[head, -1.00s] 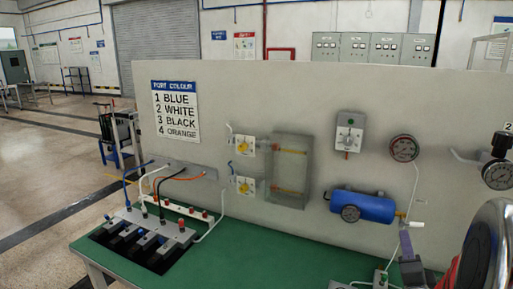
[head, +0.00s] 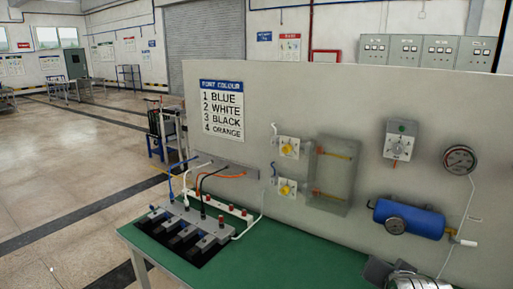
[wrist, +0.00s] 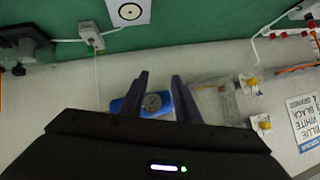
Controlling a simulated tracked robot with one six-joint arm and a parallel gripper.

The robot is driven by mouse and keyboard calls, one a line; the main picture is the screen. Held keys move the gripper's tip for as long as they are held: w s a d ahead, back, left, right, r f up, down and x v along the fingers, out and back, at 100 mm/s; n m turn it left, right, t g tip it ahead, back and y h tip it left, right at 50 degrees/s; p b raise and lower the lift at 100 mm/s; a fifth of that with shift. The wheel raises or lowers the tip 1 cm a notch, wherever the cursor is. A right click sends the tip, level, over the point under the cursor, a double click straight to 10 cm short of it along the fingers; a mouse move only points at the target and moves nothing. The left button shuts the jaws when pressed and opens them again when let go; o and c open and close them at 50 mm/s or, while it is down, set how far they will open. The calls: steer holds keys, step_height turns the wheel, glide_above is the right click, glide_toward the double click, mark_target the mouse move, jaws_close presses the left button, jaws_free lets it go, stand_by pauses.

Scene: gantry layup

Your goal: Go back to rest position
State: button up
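My gripper (wrist: 157,92) shows in the wrist view with its two dark fingers spread apart and nothing between them. Behind the fingers, apart from them, is the blue tank (wrist: 127,105) with its round gauge. In the head view part of my arm shows at the bottom right edge, low in front of the blue tank (head: 408,218). The fingertips are not clear there.
A green bench (head: 270,255) runs along a grey panel (head: 290,100). On it at left is a grey block (head: 185,222) with coloured hoses. The panel carries yellow-knobbed valves (head: 287,148), a clear box (head: 333,175) and a gauge (head: 459,159). Open floor lies left.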

steer(key=s+a+n+g+y, duration=0.3)
steer(key=s+a+n, duration=0.5)
steer(key=s+a, duration=0.6)
steer(key=shift+s+r+g+y, duration=0.35)
steer(key=shift+s+g, duration=0.25)
steer(key=shift+g, duration=0.3)
